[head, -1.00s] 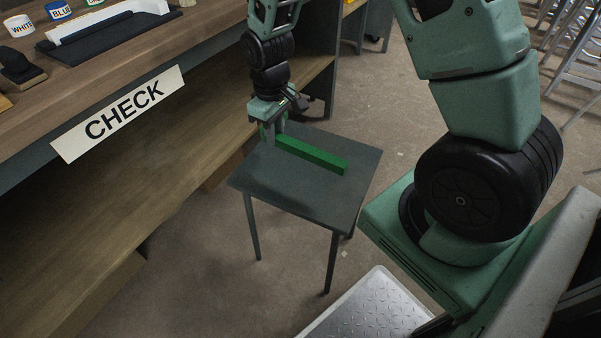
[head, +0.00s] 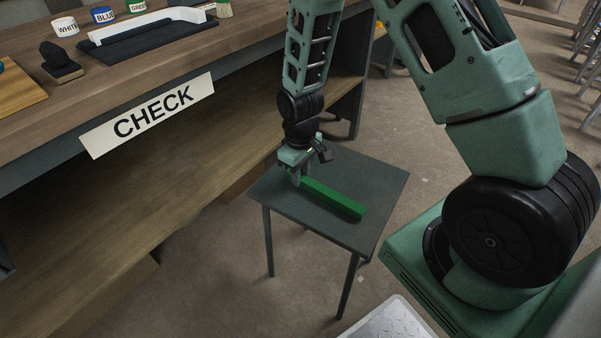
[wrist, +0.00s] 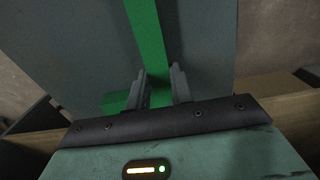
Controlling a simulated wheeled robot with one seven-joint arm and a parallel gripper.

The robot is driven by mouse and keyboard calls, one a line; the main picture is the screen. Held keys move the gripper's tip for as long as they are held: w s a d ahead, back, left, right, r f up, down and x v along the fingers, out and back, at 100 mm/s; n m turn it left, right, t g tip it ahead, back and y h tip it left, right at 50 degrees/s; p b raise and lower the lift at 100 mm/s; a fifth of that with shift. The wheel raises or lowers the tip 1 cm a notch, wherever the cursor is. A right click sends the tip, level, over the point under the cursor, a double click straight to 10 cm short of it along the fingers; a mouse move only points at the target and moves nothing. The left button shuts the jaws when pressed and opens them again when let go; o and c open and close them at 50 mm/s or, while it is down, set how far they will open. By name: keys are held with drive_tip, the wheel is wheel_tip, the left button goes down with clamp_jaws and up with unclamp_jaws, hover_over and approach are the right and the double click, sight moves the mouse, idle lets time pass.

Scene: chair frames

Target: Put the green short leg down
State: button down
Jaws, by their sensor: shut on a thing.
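The green short leg (head: 335,198) is a straight green bar at the small dark grey table (head: 300,207), lying flat and pointing toward the front right. My gripper (head: 296,180) is shut on its far-left end, with the fingers pointing down. In the wrist view the leg (wrist: 150,45) runs between the two fingers (wrist: 160,88) and away over the grey top. Another green patch (wrist: 115,102) shows left of the fingers; I cannot tell whether it belongs to the same leg. Whether the leg touches the tabletop is unclear.
A wooden workbench (head: 150,52) with a CHECK sign (head: 150,115) stands left of the table, with a lower shelf (head: 120,210). Labelled cups and a black tray (head: 145,32) are on it. The tabletop around the leg is bare. Metal frames (head: 590,75) stand far right.

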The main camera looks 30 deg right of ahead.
drive_tip(key=c, duration=1.2)
unclamp_jaws()
drive_tip(key=shift+f, duration=0.1)
drive_tip(key=shift+c, duration=0.2)
wheel_tip(320, 180, up, 12)
drive_tip(key=p, duration=0.4)
drive_tip(key=s+a+r+n, duration=0.2)
drive_tip(key=s+a+r, duration=0.6)
drive_tip(key=a, duration=0.3)
drive_tip(key=s+a+r, duration=0.2)
drive_tip(key=s, duration=0.5)
drive_tip(key=s+a+r+n, duration=0.1)
drive_tip(key=s+a+r, duration=0.2)
drive_tip(key=s, duration=0.4)
drive_tip(key=shift+s+a+r+n+y, duration=0.15)
drive_tip(key=shift+s+n+y, duration=0.15)
drive_tip(key=shift+s, duration=0.1)
wheel_tip(320, 180, up, 21)
drive_tip(key=p, duration=2.1)
drive_tip(key=shift+r, duration=0.2)
